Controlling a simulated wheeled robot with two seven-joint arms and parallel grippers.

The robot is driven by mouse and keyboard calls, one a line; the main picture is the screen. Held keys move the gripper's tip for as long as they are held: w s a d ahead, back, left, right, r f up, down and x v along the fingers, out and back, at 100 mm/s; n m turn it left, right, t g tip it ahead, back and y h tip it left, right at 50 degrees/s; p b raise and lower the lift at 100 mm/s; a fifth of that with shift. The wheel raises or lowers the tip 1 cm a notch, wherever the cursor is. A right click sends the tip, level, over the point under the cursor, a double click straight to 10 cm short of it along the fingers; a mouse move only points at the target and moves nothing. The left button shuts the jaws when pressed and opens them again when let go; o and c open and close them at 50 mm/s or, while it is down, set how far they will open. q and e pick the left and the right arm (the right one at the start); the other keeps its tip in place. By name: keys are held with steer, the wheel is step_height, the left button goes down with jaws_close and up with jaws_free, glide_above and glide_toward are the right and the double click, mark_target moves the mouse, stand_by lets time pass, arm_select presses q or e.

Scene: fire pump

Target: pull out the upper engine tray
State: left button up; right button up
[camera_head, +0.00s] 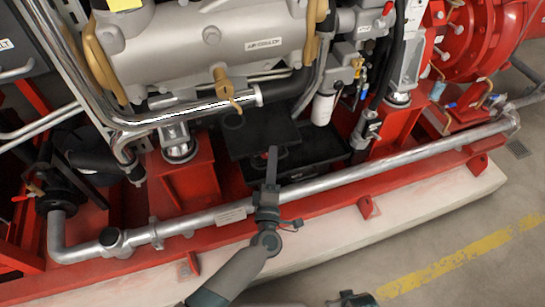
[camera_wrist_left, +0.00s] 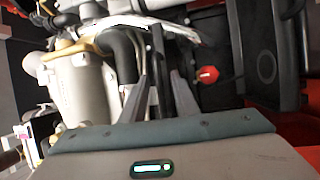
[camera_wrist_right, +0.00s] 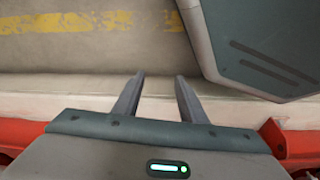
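The upper engine tray (camera_head: 258,128) is a flat black plate under the grey engine. A lower black tray (camera_head: 318,172) sits beneath it, nearer the silver pipe. My left gripper (camera_head: 272,155) reaches over the pipe to the trays' front. In the left wrist view its fingers (camera_wrist_left: 160,78) stand apart, with a dark narrow edge between them, which looks like the upper tray seen edge-on; contact is unclear. The lower tray also seems to show there, at the right (camera_wrist_left: 284,95). My right gripper (camera_wrist_right: 160,75) is open and empty above the pale plinth edge and floor.
The silver pipe (camera_head: 335,183) runs across the front of the red frame (camera_head: 190,180). A red cap (camera_wrist_left: 208,74) is close beside my left fingers. The engine (camera_head: 215,40) hangs low above. The floor with a yellow stripe (camera_head: 450,262) is clear at lower right.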

arm_select(q)
steer(key=shift+w, duration=0.25)
arm_select(e)
steer(key=shift+s+f, duration=0.1)
steer(key=shift+f, duration=0.1)
steer(key=shift+r, duration=0.1)
